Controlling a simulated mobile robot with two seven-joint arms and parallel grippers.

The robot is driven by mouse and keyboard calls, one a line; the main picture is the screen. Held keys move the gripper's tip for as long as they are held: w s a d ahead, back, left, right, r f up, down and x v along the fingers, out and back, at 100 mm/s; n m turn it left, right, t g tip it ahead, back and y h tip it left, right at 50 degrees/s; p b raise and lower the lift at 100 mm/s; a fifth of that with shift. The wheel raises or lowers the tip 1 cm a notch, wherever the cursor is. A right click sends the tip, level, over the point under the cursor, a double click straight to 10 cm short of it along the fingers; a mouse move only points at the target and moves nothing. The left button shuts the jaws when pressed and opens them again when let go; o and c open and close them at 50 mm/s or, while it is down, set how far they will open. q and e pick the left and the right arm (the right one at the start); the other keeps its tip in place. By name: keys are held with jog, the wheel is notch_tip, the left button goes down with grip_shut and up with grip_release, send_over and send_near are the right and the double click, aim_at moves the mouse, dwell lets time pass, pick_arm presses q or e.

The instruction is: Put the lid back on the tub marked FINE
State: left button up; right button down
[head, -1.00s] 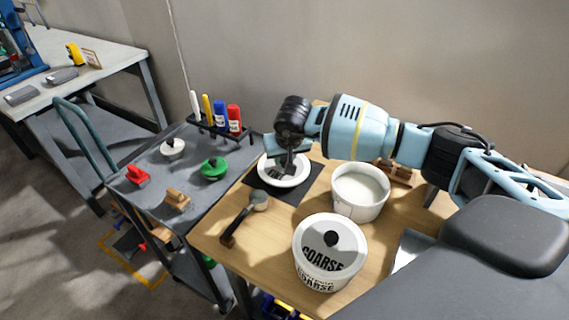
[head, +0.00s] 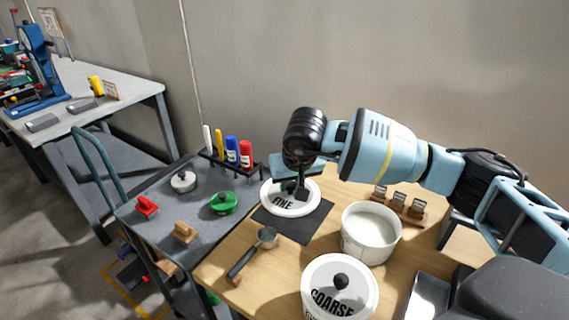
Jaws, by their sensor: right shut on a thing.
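The white lid marked FINE (head: 274,202) is in my right gripper (head: 296,190), whose fingers are shut on its knob. The lid is at or just above the dark mat (head: 305,228); the gap is hard to judge. An open white tub (head: 370,234) with pale contents stands to the right of the mat. Its own marking cannot be read from here. Another white tub (head: 340,290) has its lid on, marked COARSE, with a black knob; it is at the front. My left gripper is out of view.
A scoop (head: 252,255) lies on the wooden table left of the tubs. Small jars in a wooden rack (head: 398,205) stand behind the open tub. A grey cart (head: 165,220) at left holds red, green and wooden pieces and a rack of markers (head: 232,160).

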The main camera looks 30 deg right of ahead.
jog(key=s+a+r+n, duration=0.1)
jog(key=s+a, duration=0.2)
jog(key=s, duration=0.3)
jog(key=s+a+r+n, duration=0.1)
jog(key=s+a, duration=0.2)
jog(key=s, duration=0.4)
jog(key=shift+y, duration=0.4)
jog(key=shift+d, duration=0.1)
